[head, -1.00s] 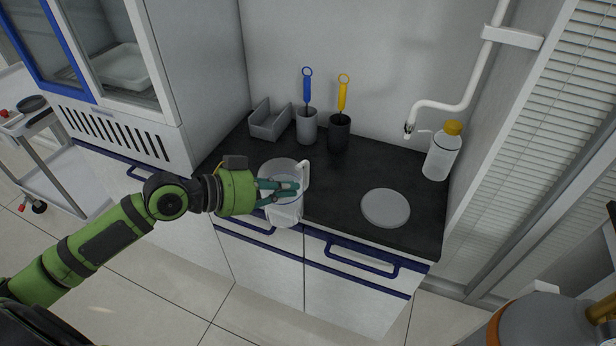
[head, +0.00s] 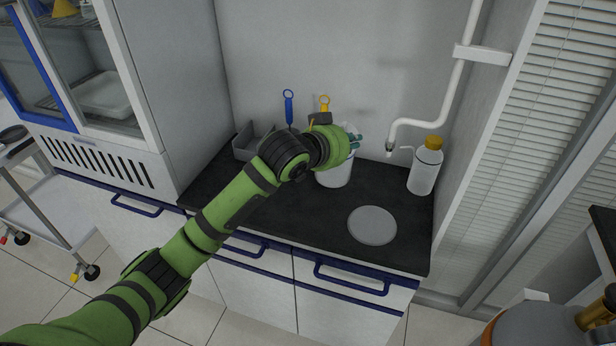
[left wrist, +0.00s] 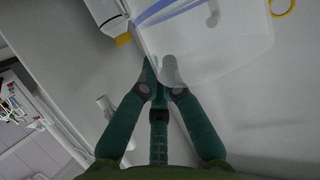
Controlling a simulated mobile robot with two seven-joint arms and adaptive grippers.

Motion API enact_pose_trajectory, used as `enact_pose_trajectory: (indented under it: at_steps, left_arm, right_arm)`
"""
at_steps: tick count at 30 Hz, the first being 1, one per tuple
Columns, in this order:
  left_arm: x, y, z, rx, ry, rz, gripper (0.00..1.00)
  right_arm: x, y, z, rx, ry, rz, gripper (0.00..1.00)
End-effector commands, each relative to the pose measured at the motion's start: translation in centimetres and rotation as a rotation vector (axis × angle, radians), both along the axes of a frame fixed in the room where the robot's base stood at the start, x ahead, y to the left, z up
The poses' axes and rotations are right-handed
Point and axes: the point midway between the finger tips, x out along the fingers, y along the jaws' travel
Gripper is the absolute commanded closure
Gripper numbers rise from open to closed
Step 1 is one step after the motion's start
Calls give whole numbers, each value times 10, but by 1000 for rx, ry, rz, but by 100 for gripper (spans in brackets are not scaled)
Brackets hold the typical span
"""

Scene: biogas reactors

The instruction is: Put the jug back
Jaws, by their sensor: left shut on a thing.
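The jug (head: 335,176), clear to whitish, is over the back of the dark counter, in front of the brush holders. It looks upright; I cannot tell whether its base touches the counter. My left gripper (head: 356,142) is shut on the jug, with my green wrist hiding part of it. In the left wrist view the teal fingers (left wrist: 165,78) close at the wall of the translucent jug (left wrist: 215,45), which has blue marks. A round grey disc (head: 372,225) lies bare on the counter, to the front right of the jug. My right gripper is not in view.
A white pipe with a spout (head: 392,138) hangs right of the jug. A yellow-capped bottle (head: 425,170) stands at the right. A grey bin (head: 248,142) and blue and yellow brushes (head: 289,108) are behind my arm. The counter (head: 310,225) is clear around the disc.

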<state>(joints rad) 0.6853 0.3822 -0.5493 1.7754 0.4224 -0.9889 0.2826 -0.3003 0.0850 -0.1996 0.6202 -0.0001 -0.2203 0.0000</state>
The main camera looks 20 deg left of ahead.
Motion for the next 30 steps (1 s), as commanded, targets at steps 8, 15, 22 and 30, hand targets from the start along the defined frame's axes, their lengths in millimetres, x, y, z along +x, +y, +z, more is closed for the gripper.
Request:
enact_pose_trajectory:
  at_steps: [8, 15, 22, 30]
  left_arm:
    - [-11, 61, -30, 2, -6, 2, 100]
    - [-14, 82, -44, -1, -11, -2, 100]
    - [-15, 82, -72, -1, -7, -2, 100]
    - [-14, 82, -85, -2, -13, -3, 100]
  right_arm:
    - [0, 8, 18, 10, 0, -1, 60]
    - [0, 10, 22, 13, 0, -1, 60]
    - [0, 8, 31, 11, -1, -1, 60]
    - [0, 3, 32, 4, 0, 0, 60]
